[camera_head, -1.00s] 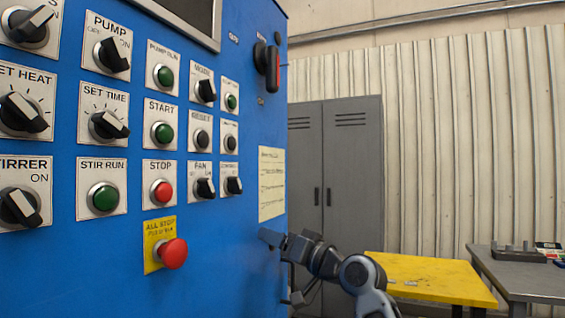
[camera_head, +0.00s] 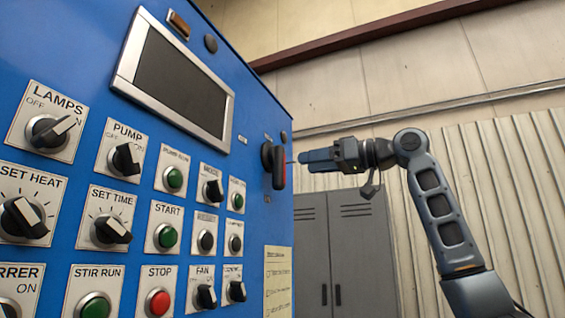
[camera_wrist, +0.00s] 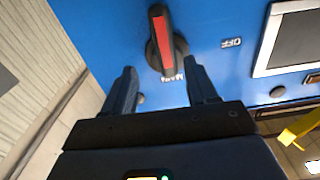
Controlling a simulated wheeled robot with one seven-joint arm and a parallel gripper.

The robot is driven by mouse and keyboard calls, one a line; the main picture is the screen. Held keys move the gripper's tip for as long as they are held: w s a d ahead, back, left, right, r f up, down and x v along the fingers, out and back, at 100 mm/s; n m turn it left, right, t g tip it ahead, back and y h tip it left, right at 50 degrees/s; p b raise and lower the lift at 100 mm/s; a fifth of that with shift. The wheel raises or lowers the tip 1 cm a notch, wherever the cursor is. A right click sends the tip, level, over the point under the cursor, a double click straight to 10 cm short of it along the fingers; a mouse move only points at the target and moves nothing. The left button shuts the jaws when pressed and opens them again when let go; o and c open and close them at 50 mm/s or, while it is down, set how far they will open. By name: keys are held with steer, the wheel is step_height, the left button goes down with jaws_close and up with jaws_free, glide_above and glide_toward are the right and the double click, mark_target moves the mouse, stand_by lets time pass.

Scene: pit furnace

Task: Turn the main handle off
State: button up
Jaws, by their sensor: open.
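The main handle (camera_head: 278,166) is a black rotary handle with a red face, at the right edge of the blue panel. It stands roughly upright in the head view. In the wrist view the handle (camera_wrist: 162,40) lies ahead, between the lines of my two fingers, with the label "OFF" (camera_wrist: 231,43) to its right and another label at its lower end, partly hidden. My gripper (camera_head: 305,157) is raised to the handle's height, just right of it. In the wrist view my gripper (camera_wrist: 160,80) is open and empty, its fingertips short of the handle.
The blue panel (camera_head: 80,60) carries a dark screen (camera_head: 178,78) and several knobs and buttons left of the handle. A paper note (camera_head: 278,280) is fixed below the handle. A grey locker (camera_head: 345,250) stands behind my arm. The space right of the handle is otherwise open.

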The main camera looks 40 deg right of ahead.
mark_target(284, 160)
steer(key=shift+a+r+p+x, duration=0.15)
steer(key=shift+r+x, duration=0.1)
steer(key=shift+x, duration=0.95)
steer(key=shift+a+r+p+x, duration=0.1)
steer(key=shift+r+p+x, duration=0.1)
steer(key=shift+x, duration=1)
steer(key=shift+a+r+p+x, duration=0.15)
steer(key=shift+r+x, duration=0.1)
steer(key=shift+x, duration=0.95)
steer(key=shift+s, duration=0.15)
jaws_close()
